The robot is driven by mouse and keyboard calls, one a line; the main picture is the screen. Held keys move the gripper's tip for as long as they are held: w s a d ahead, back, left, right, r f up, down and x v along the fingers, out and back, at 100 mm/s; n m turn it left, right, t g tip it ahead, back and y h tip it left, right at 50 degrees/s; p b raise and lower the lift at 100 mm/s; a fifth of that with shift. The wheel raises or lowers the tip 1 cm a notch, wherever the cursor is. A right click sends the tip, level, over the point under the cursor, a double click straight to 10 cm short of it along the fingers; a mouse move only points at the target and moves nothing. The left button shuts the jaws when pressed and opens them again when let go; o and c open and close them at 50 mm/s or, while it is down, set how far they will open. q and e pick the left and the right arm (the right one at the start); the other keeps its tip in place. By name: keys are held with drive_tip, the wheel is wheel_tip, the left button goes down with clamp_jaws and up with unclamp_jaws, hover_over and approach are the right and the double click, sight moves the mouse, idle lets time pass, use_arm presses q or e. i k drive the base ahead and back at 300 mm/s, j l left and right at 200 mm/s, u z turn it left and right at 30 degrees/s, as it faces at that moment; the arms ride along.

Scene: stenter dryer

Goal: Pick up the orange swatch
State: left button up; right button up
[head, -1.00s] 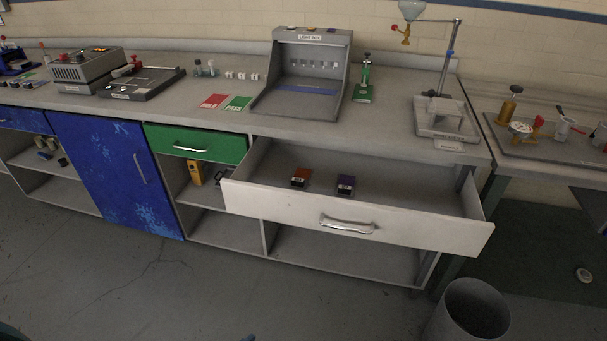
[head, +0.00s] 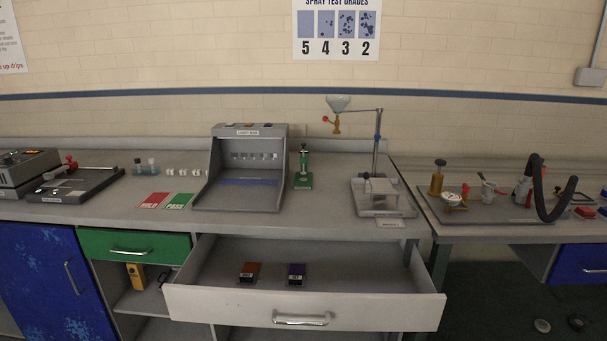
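The orange swatch (head: 250,269) lies in the open white-fronted drawer (head: 380,307), left of the drawer's middle, with a small dark label at its front. A purple swatch (head: 297,270) lies a short way to its right, apart from it. Neither of my grippers shows in the head view.
The drawer juts out below the worktop (head: 330,222). A closed green drawer (head: 112,241) and a blue door (head: 50,275) are to the left.

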sight(249, 271)
drive_tip(key=j+z, duration=0.1)
drive_tip(key=z, duration=0.65)
drive_tip(key=j+z, duration=0.4)
drive_tip(key=k+j+z, duration=0.15)
drive_tip(key=j+z, duration=0.25)
drive_tip(key=j, duration=0.2)
drive_tip(key=k+j, duration=0.1)
drive_tip(key=j, duration=0.3)
drive_tip(key=k+j+z, duration=0.15)
drive_tip(key=j, duration=0.55)
drive_tip(key=i+j, duration=0.3)
drive_tip(key=j, duration=0.15)
